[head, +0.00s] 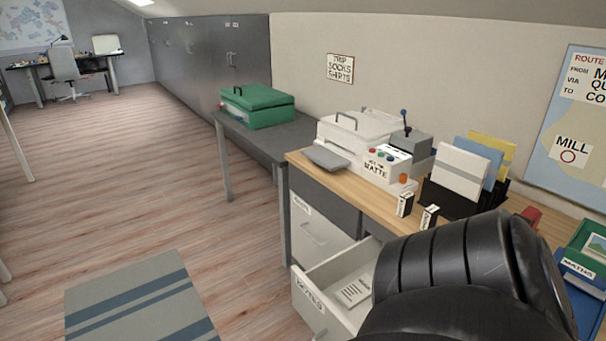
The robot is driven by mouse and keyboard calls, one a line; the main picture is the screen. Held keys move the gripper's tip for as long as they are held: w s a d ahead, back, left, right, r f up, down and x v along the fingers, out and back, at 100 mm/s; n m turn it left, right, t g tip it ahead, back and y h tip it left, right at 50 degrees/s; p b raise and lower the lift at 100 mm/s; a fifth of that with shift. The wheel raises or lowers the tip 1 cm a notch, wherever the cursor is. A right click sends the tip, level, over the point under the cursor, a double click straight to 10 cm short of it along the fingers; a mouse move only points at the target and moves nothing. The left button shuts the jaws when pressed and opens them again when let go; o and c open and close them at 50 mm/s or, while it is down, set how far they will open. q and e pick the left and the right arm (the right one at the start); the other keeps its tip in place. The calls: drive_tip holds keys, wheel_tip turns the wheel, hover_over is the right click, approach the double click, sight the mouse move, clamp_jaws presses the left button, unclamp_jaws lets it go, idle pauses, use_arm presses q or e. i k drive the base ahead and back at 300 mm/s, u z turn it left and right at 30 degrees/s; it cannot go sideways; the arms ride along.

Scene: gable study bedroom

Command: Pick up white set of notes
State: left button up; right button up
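A white set of notes with a grey band (459,171) stands upright and leans in a black rack (447,199) on the wooden desk. A blue set (487,166) and a yellow set (503,146) stand behind it in the rack. A small white printed booklet or sheet (353,291) lies in the open drawer (333,307) below the desk. My black arm covers the lower right, in front of part of the desk and drawer. Neither of my grippers shows.
A white machine (361,139) and a flat grey item (326,158) stand left of the rack. Two small black-and-white boxes (404,204) (429,217) stand before it. Blue and green trays (585,262) are at right. A green case (259,107) sits on a grey table.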

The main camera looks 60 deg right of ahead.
sight(352, 294)
drive_tip(key=i, duration=2.3)
drive_tip(key=z, duration=3.4)
drive_tip(key=i, duration=1)
